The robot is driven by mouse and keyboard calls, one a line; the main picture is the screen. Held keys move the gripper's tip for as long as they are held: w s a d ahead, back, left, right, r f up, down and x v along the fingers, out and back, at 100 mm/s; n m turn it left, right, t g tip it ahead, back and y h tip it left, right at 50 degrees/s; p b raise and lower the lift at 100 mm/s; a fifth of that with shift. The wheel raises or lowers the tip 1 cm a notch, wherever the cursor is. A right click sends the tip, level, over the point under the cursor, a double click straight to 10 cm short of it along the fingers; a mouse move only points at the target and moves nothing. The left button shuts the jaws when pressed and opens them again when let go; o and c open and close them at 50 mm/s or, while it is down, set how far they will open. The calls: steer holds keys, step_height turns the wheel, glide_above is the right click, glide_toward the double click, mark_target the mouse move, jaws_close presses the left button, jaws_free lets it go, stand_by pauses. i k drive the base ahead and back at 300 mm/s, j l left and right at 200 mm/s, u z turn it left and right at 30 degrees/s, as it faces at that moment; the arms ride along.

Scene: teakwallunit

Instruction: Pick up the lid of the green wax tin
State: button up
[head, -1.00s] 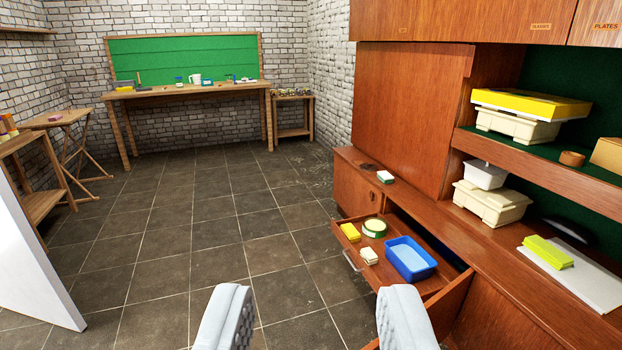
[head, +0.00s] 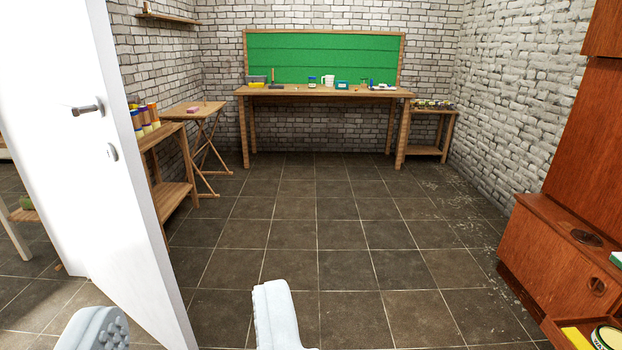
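The round green wax tin (head: 606,338) shows only in part at the bottom right corner, in the open drawer of the teak wall unit. It has a green side with pale lettering and a cream top. The frame edge cuts it off, and I cannot tell whether the top is its lid. My gripper (head: 184,303) is open and empty at the bottom left, well apart from the tin, with bare floor between its fingers and the drawer.
The teak wall unit (head: 556,258) stands at the right, its open drawer (head: 556,330) jutting out with a yellow block (head: 577,338) in it. A white door (head: 105,130) stands close on the left. A workbench (head: 325,92) is at the back. The middle floor is clear.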

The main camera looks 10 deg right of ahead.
mark_target(587, 237)
steer(key=i+l+z, duration=0.1)
steer(key=i+z, duration=0.25)
steer(key=i, duration=0.2)
steer(key=i+z, duration=0.35)
steer(key=i, duration=0.2)
steer(key=i+j+z, duration=0.35)
steer(key=i, duration=0.2)
steer(key=i+l+z, duration=0.1)
steer(key=i+z, duration=0.25)
steer(key=i, duration=0.15)
steer(key=i+z, duration=0.4)
steer(key=i, duration=0.15)
steer(key=i+j+z, duration=0.2)
steer(key=i+z, duration=0.15)
steer(key=i, duration=0.15)
steer(key=i+z, duration=0.95)
steer(key=k, duration=0.1)
